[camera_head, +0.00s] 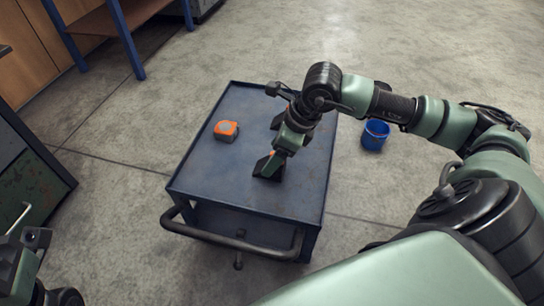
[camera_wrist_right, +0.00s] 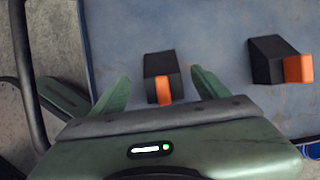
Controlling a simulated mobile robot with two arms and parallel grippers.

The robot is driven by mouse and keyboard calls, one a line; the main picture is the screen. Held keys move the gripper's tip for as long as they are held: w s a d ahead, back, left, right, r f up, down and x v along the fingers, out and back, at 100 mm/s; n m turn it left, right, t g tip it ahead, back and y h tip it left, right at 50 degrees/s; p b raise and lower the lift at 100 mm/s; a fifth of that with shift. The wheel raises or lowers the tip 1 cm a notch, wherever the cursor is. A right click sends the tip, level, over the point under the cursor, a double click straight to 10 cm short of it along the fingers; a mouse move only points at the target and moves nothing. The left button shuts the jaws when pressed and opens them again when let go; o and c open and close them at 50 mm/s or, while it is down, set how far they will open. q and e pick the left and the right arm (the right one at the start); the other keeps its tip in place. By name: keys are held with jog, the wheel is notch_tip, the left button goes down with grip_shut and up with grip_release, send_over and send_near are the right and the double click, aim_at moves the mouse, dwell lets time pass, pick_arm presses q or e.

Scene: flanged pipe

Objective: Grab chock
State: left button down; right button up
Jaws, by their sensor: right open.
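Two dark wedge-shaped chocks with orange parts lie on the blue cart top (camera_head: 235,180). In the right wrist view, the nearer chock (camera_wrist_right: 161,66) sits between the two spread green fingers of my right gripper (camera_wrist_right: 160,78), with space on both sides. The other chock (camera_wrist_right: 268,58) lies to the right. In the head view, my right gripper (camera_head: 274,160) is low over the nearer chock (camera_head: 265,168) and partly covers it. The other chock (camera_head: 276,122) shows behind the arm. Part of my left gripper (camera_head: 32,242) shows at the lower left edge; its jaws are unclear.
An orange and grey tape-measure-like object (camera_head: 226,131) sits on the cart's left side. The cart's push handle (camera_head: 235,243) sticks out at the front. A blue bucket (camera_head: 375,134) stands on the floor to the right. A blue-legged bench (camera_head: 125,35) is at the back left.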

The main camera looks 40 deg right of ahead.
jog(key=b+x, duration=0.2)
jog(key=x, duration=0.2)
jog(key=shift+w+f, duration=0.2)
jog(key=shift+r, duration=0.1)
grip_shut()
